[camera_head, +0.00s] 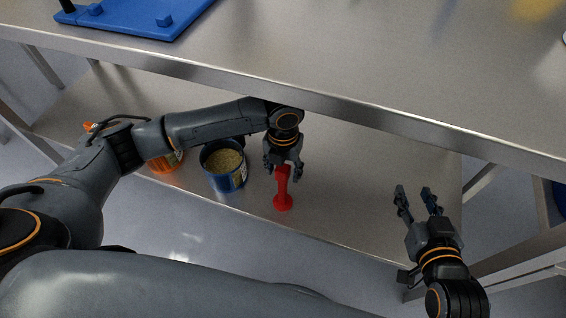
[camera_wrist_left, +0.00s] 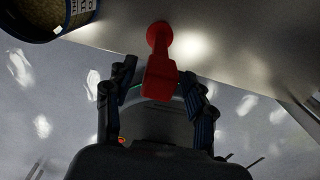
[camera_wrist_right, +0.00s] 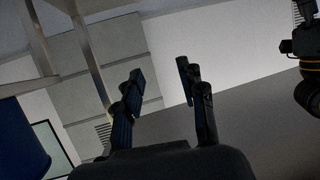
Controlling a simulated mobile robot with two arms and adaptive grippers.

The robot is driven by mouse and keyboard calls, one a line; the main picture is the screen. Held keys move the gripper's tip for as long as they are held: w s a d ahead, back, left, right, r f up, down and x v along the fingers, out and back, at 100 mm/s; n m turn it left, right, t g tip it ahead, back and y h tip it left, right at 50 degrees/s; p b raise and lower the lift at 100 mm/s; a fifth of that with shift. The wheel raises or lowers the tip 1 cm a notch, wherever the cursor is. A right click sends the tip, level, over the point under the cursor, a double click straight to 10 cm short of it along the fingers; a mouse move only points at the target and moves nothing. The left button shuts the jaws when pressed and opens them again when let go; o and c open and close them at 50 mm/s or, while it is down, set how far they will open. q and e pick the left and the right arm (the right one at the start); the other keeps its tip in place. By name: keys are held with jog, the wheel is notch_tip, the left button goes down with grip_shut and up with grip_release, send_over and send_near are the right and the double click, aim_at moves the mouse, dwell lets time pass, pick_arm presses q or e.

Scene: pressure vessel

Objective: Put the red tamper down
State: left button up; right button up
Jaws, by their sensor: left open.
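The red tamper (camera_head: 283,190) stands upright on the lower metal shelf (camera_head: 350,205), close to its front edge. It also shows in the left wrist view (camera_wrist_left: 160,70), with its handle end between my fingers. My left gripper (camera_head: 283,174) is open around the top of the tamper, with a gap on each side in the left wrist view. My right gripper (camera_head: 418,192) is open and empty, to the right of the tamper and in front of the shelf. The right wrist view shows nothing between its fingers (camera_wrist_right: 160,92).
A blue can (camera_head: 224,168) with grainy contents stands left of the tamper. An orange container (camera_head: 166,161) is further left, partly behind my left arm. The upper table (camera_head: 300,50) overhangs the shelf and carries a blue board (camera_head: 130,14). The shelf right of the tamper is clear.

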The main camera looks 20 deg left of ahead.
pick_arm(q)
notch_tip(320, 180, up, 8)
jog(key=p, duration=0.2)
jog(key=shift+f+p, duration=0.25)
jog(key=shift+p, duration=0.05)
jog(key=s+d+f+n+t+h, duration=0.3)
jog(key=s+d+n+h, duration=0.3)
jog(key=d+n, duration=0.55)
jog(key=s+a+f+n+t+y, duration=0.1)
jog(key=s+a+n, duration=0.3)
jog(key=a+n, duration=0.4)
jog(key=s+a+f+n+t+y, duration=0.1)
jog(key=s+a+n+y, duration=0.3)
jog(key=a+n, duration=0.5)
jog(key=n+t, duration=0.1)
jog(key=n, duration=0.5)
jog(key=shift+a+f, duration=0.15)
jog(key=shift+a, duration=0.05)
pick_arm(e)
jog(key=s+d+f+g+h, duration=0.2)
jog(key=s+d+f+g, duration=0.1)
jog(key=s+f+g, duration=0.4)
jog(key=s+f, duration=0.1)
jog(key=s, duration=0.1)
jog(key=shift+s+d, duration=0.35)
pick_arm(q)
jog(key=shift+s, duration=0.1)
